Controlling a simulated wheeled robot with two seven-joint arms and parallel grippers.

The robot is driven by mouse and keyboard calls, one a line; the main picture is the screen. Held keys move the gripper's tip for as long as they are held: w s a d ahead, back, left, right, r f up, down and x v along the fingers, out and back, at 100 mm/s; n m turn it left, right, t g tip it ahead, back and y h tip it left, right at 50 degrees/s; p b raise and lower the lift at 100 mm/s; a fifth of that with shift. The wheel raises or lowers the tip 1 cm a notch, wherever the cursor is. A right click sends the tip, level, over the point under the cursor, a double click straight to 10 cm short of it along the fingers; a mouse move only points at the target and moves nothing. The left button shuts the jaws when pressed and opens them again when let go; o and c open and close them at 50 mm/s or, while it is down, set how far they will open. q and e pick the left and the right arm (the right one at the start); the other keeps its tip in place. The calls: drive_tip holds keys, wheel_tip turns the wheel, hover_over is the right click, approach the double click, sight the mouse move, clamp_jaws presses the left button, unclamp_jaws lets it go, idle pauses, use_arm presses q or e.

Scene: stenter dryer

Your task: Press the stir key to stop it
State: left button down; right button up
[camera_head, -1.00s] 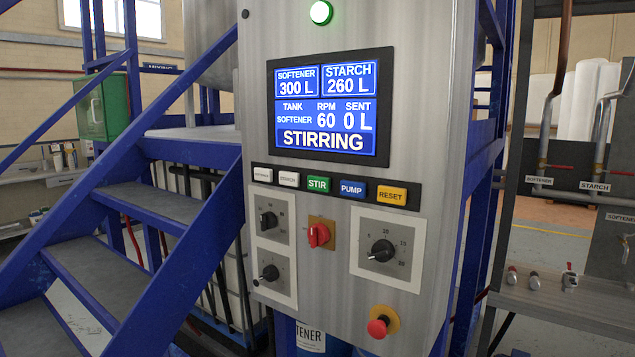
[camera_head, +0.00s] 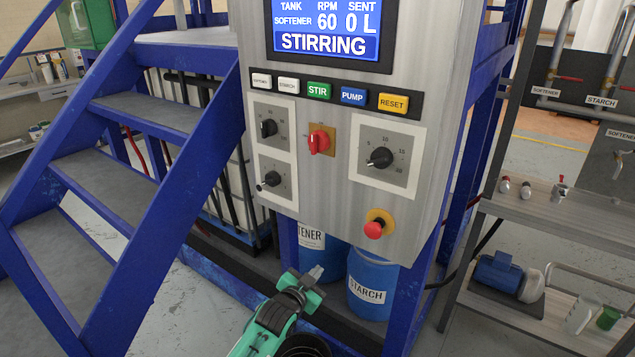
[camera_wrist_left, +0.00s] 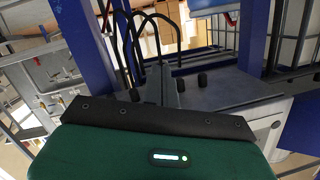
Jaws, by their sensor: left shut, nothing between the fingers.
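The green STIR key (camera_head: 319,90) sits in the row of keys on the steel control panel (camera_head: 330,215), between a white key and the blue PUMP key (camera_head: 354,96). The screen (camera_head: 330,28) above reads STIRRING, SOFTENER, RPM 60, SENT 0 L. My left gripper (camera_head: 314,272) is low in front of the panel, well below the STIR key and apart from it. Its fingers are shut and empty. The left wrist view shows the dark green gripper body, and the STIR key is not seen there. My right gripper is not in view.
A red emergency knob (camera_head: 375,229), a red switch (camera_head: 319,142) and black dials (camera_head: 380,158) sit below the keys. Blue drums (camera_head: 372,285) stand under the panel. Blue stairs (camera_head: 120,190) are at left, a grey shelf (camera_head: 555,225) at right.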

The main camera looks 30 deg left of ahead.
use_arm(q)
drive_tip(key=r+t, duration=0.1)
drive_tip(key=r, duration=0.5)
drive_tip(key=a+r+t, duration=0.1)
drive_tip(key=r, duration=0.5)
drive_tip(key=r+t, duration=0.1)
drive_tip(key=r, duration=0.5)
drive_tip(key=shift+a+r+m+t+p, duration=0.1)
drive_tip(key=shift+a+m+t+p, duration=0.05)
drive_tip(key=shift+m+t+p, duration=0.2)
drive_tip(key=m+t, duration=0.3)
drive_tip(key=t, duration=0.5)
approach(319, 90)
drive_tip(key=s+a+r, duration=0.2)
drive_tip(key=s+r, duration=0.4)
drive_tip(key=shift+s+d+r+g+p, duration=0.1)
drive_tip(key=shift+s+d+g+p, duration=0.15)
drive_tip(key=shift+p, duration=0.2)
drive_tip(key=shift+w, duration=0.1)
drive_tip(key=w, duration=0.8)
drive_tip(key=shift+w+d, duration=0.3)
drive_tip(key=shift+w, duration=0.05)
